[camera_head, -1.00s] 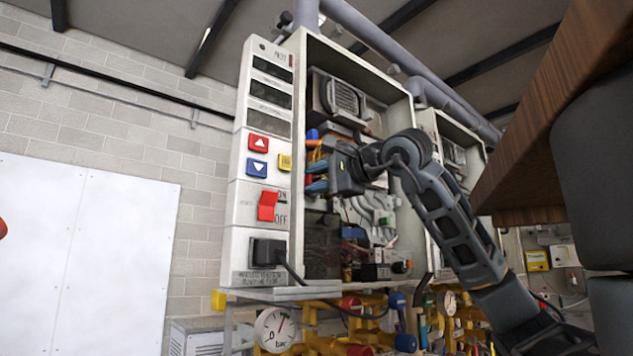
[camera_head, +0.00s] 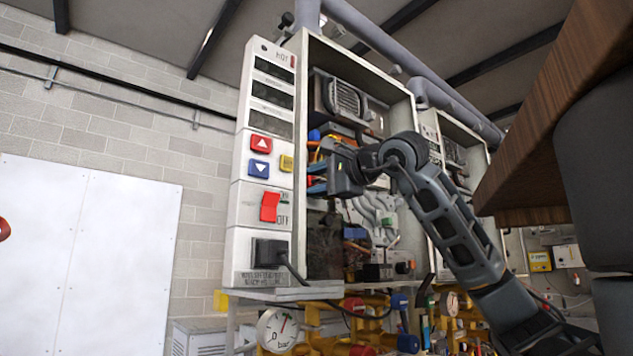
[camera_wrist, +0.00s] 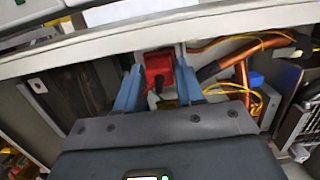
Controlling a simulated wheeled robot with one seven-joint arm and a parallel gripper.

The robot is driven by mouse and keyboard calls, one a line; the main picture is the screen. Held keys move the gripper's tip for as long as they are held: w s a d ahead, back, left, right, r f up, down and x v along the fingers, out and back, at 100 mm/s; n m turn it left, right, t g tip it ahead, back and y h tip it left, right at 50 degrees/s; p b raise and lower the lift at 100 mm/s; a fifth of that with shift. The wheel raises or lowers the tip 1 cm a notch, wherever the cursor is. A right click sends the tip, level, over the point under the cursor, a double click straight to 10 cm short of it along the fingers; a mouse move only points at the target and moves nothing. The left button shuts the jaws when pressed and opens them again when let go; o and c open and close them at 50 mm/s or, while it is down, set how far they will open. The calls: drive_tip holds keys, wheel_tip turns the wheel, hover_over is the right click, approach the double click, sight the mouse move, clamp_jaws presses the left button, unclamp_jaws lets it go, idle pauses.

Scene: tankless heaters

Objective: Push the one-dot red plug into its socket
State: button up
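In the wrist view a red plug (camera_wrist: 158,68) with a dark lower part sits between the blue fingertips of my gripper (camera_wrist: 160,74), close to both. I cannot tell whether the fingers touch it or stand just clear of it. No dot mark can be made out on it. In the head view my gripper (camera_head: 318,179) reaches into the open heater cabinet from the right, its blue fingers pointing left, behind the front panel's edge.
The cabinet's front panel (camera_head: 260,150) stands left of my gripper, with a red switch (camera_head: 269,206) and a black plug with its cord (camera_head: 270,252). Copper pipes and yellow wires (camera_wrist: 235,72) lie close right of the fingers. Valves and gauges (camera_head: 278,328) are below.

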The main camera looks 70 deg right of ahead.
drive_tip(key=o, duration=0.4)
drive_tip(key=shift+c, duration=0.2)
drive_tip(key=v, duration=0.7)
drive_tip(key=shift+s+a+b, duration=0.15)
drive_tip(key=shift+s+b, duration=0.2)
drive_tip(key=shift+b, duration=0.05)
